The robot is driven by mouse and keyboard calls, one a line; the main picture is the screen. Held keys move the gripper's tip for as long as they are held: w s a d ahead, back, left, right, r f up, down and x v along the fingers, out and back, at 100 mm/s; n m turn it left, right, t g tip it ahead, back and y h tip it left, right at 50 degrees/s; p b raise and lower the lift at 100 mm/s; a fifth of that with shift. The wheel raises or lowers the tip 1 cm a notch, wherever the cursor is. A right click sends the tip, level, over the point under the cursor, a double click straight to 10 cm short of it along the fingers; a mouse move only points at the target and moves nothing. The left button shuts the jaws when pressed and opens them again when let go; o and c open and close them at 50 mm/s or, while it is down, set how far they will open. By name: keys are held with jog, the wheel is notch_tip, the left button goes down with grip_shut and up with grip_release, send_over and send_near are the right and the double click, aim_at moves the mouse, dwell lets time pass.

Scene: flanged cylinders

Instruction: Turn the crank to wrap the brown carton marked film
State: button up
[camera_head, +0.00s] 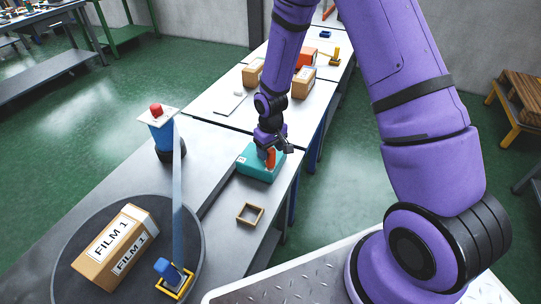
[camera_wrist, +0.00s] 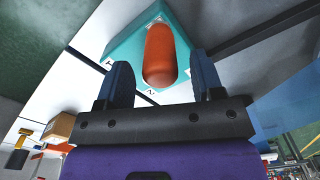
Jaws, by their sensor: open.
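The brown carton (camera_head: 118,247) with white FILM 1 labels lies on a dark round turntable (camera_head: 188,240) at the lower left. A teal box (camera_head: 246,163) with an orange rounded handle (camera_head: 271,160) stands on the bench; I take this as the crank. In the wrist view the orange handle (camera_wrist: 160,55) stands between the two blue fingers, with the teal box (camera_wrist: 118,40) behind it. My gripper (camera_wrist: 160,75) is open around the handle, with gaps on both sides. In the head view my gripper (camera_head: 270,146) is partly hidden by its own wrist.
A bluish upright strip (camera_head: 178,190) rises beside the turntable, near a blue block (camera_head: 170,270) in a yellow frame. A blue post with a red knob (camera_head: 157,110) stands behind. An empty wooden square frame (camera_head: 250,214) lies before the teal box. Cartons (camera_head: 303,83) stand farther back.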

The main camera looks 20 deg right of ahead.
jog(key=shift+f, duration=1.5)
grip_shut()
